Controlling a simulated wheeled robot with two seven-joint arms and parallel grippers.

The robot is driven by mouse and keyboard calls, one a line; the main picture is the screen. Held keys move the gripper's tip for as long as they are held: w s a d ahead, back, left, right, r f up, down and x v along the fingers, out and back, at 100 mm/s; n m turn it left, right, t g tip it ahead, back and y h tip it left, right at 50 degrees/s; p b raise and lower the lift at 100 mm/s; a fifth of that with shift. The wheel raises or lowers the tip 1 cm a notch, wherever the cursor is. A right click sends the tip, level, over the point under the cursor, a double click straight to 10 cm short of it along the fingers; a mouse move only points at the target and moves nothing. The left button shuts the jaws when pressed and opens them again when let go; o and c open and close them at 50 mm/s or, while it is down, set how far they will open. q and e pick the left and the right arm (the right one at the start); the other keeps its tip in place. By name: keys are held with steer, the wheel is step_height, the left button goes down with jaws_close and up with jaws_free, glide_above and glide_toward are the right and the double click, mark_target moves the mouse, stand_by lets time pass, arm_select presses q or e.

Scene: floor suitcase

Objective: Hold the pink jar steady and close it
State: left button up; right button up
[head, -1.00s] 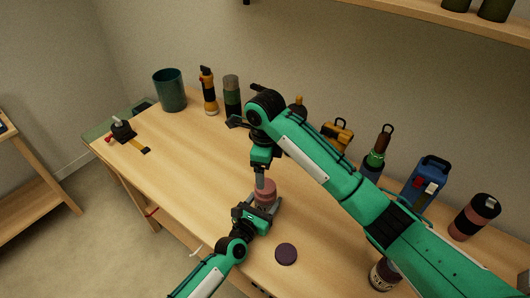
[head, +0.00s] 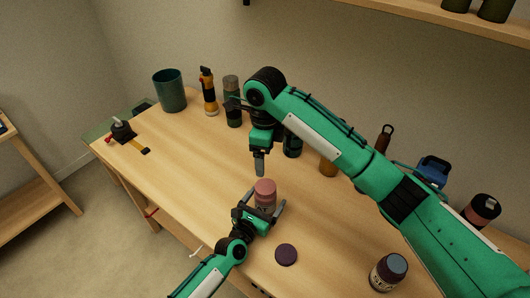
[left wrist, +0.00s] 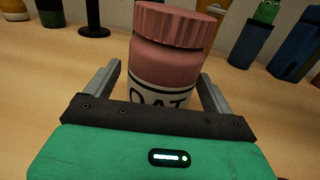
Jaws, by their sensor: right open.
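The pink jar (head: 266,201) stands upright on the table, with a pale label lettered in black in the left wrist view (left wrist: 160,92). Its ribbed pink lid (left wrist: 172,26) rests on top; it also shows in the head view (head: 265,186). Whether the lid is fully screwed down cannot be told. My left gripper (head: 264,200) is low beside the jar, its fingers (left wrist: 160,80) either side with small gaps, open. My right gripper (head: 260,164) is open and empty, above and behind the jar, apart from the lid.
A dark purple disc (head: 286,254) lies near the front edge. A jar with a blue-grey top (head: 388,272) stands at the right. A teal cup (head: 170,90), flashlight (head: 209,92) and several bottles line the back.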

arm_select(q)
steer(key=b+v, duration=0.2)
steer(key=v, duration=1.2)
steer(key=shift+w, duration=0.1)
